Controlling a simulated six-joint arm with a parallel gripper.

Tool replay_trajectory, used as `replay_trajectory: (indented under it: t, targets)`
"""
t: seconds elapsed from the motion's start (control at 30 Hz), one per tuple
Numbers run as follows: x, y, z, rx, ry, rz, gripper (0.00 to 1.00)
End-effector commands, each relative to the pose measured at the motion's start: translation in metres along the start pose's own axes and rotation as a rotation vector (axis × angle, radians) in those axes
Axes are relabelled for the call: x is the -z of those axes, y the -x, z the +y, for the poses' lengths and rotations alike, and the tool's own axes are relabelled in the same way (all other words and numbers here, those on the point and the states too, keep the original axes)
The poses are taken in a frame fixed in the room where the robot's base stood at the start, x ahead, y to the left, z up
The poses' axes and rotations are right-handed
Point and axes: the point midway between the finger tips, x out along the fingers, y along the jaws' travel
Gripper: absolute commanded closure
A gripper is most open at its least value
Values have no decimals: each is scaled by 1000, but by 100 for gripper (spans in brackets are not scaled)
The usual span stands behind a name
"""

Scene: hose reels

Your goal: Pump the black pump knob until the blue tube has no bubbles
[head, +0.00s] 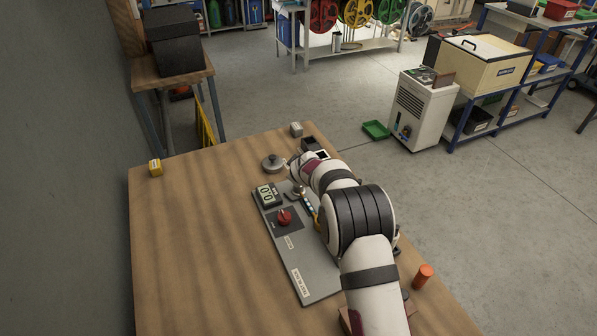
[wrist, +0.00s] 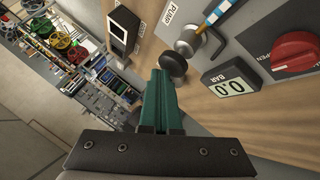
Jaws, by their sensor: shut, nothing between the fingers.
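The black pump knob (wrist: 173,65) shows in the wrist view as a round black end on a silver pump body (wrist: 190,42), beside the PUMP label. My gripper (wrist: 158,73) has its green fingers shut and empty. Its tips are close beside the knob in the picture; I cannot tell whether they touch it. The blue tube (wrist: 219,12) is cut off by the top edge of the wrist view and shows blue with pale sections. In the head view the tube (head: 308,201) is small and partly behind my arm.
The grey panel (head: 305,272) lies on the wooden table (head: 190,240), with a red OPEN knob (wrist: 296,53) and a BAR display (wrist: 230,86) reading 0.0. An orange cylinder (head: 423,275) stands at right. The table's left is mostly clear.

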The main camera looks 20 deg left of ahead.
Motion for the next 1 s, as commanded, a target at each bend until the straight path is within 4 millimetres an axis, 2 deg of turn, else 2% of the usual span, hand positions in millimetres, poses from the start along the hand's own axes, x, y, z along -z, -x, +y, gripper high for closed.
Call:
replay_trajectory:
  t: [1.0]
  targets:
    - [-7,-8,-6,1,-1,-3,100]
